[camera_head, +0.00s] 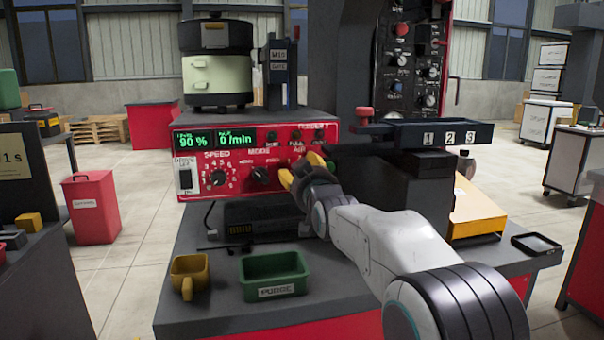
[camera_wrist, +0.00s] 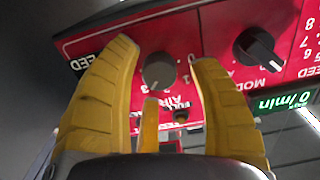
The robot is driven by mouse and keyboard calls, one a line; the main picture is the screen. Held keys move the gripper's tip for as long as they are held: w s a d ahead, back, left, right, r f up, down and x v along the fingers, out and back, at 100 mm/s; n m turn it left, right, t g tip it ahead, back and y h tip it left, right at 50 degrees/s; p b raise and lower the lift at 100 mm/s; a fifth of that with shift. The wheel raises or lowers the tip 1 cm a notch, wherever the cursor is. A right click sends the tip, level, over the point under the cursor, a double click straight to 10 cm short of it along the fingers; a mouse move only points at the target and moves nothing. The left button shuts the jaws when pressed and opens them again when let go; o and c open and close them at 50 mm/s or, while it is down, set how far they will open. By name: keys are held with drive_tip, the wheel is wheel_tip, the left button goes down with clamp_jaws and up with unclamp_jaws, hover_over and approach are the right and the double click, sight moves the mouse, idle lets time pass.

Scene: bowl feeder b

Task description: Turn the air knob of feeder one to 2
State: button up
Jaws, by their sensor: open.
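The red control panel (camera_head: 225,180) of the feeder faces me, with its displays reading 90 % and 0 /min. The grey round air knob (camera_wrist: 158,70) shows in the wrist view beside the upside-down word AIR. In the head view the knob is hidden behind my gripper (camera_head: 303,170). In the wrist view my yellow fingers are open, one on each side of the knob. Contact with the knob cannot be told.
The black mode knob (camera_wrist: 258,48) is beside the right finger in the wrist view; the speed knob (camera_head: 218,177) is farther left in the head view. A tray marked 1 2 3 (camera_head: 470,134) stands right of the panel. A green bin (camera_head: 273,264) and yellow cup (camera_head: 189,268) are in front.

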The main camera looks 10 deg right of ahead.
drive_tip(key=shift+w, duration=0.15)
drive_tip(key=shift+r, duration=0.15)
clamp_jaws()
idle(0.5)
